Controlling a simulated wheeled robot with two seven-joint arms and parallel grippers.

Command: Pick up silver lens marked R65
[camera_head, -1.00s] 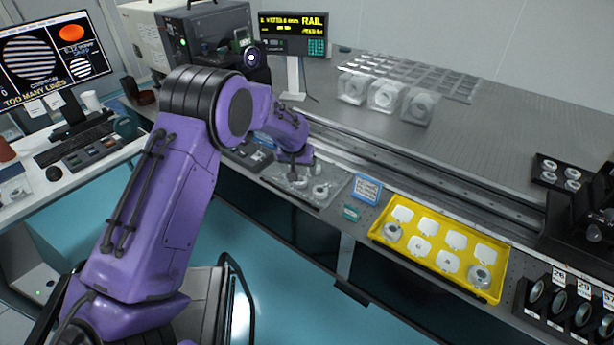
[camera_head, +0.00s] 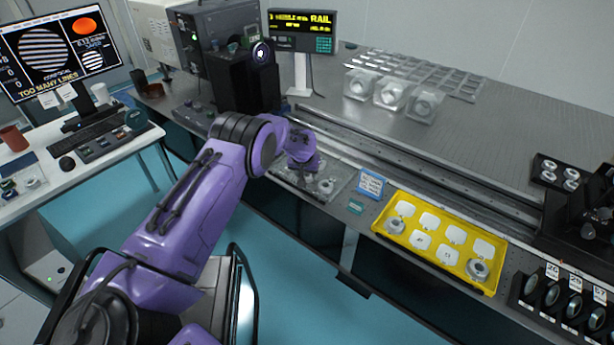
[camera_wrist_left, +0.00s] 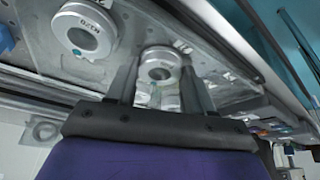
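My left gripper (camera_head: 304,180) points down over a clear tray (camera_head: 349,169) on the near edge of the optical table. In the left wrist view its two fingers (camera_wrist_left: 158,88) are open, with a silver ring-shaped lens (camera_wrist_left: 158,65) in line with the gap between them. Whether they touch it I cannot tell, and its marking is not readable. A larger silver lens (camera_wrist_left: 84,28) lies to the left, with a marking that looks like R220. In the head view a silver lens (camera_head: 326,186) shows beside the gripper. My right gripper is out of view.
A blue-edged sign (camera_head: 371,183) stands right of the clear tray. A yellow tray (camera_head: 437,262) with white pads and two silver rings lies further right. A long rail (camera_head: 430,178) runs behind. A dark instrument (camera_head: 243,82) stands behind my left arm.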

